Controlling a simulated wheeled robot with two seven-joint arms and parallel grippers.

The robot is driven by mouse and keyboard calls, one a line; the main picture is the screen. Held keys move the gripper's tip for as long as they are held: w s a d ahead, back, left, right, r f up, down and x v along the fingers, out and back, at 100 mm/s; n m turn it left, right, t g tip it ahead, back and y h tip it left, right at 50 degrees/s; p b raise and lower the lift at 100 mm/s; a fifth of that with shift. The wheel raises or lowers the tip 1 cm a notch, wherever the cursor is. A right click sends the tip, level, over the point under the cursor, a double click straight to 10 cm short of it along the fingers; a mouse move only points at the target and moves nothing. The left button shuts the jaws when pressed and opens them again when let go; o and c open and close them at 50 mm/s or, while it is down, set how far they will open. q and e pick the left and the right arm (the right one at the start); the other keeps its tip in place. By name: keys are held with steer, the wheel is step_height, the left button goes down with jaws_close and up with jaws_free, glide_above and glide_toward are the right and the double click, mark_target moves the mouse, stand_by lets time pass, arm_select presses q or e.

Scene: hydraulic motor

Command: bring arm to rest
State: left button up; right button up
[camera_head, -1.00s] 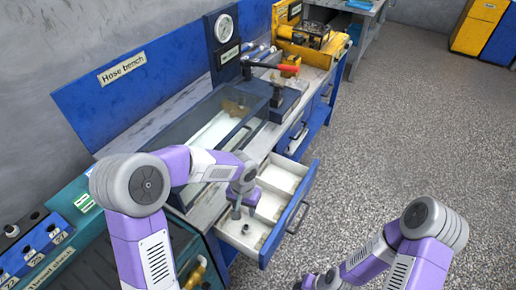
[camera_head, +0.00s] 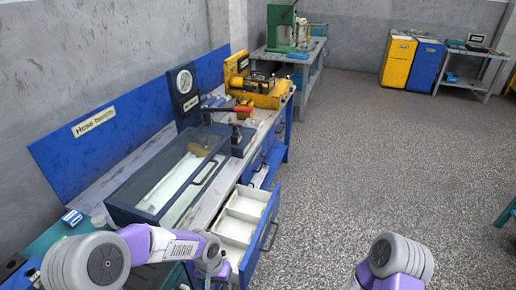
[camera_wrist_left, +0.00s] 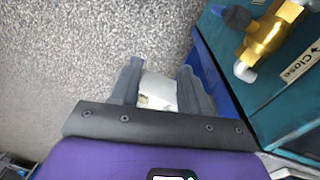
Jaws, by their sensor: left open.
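My left arm (camera_head: 150,243) bends in from the lower left of the head view. Its wrist (camera_head: 208,250) is beside the near-left corner of the open drawer (camera_head: 266,240), low in the picture; its fingers are not clear there. In the left wrist view my left gripper (camera_wrist_left: 159,68) is open, its two grey fingers apart. A small white piece shows between them; I cannot tell whether it is part of the drawer or how far off it is. My right arm (camera_head: 398,258) shows only as a rounded joint at the bottom; its gripper is out of view.
The hose bench (camera_head: 206,215) carries a glass-lidded case (camera_head: 165,180), a gauge (camera_head: 184,82) and a red-handled tool (camera_head: 243,110). A brass valve (camera_wrist_left: 265,38) is close on the right in the wrist view. The speckled floor (camera_head: 370,150) to the right is clear.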

arm_select(q)
steer(key=s+d+f+n+t+h+p, duration=0.1)
steer(key=s+f+n, duration=0.3)
steer(key=s+f, duration=0.9)
steer(key=shift+s+d+f+h+p, duration=0.3)
steer(key=shift+d+f+h+p, duration=0.3)
steer(key=shift+h, duration=0.3)
arm_select(e)
steer(key=shift+w+r, duration=0.2)
steer(key=shift+r, duration=0.35)
steer(key=shift+w+r, duration=0.15)
steer(key=shift+r, duration=0.4)
steer(key=shift+c, duration=0.4)
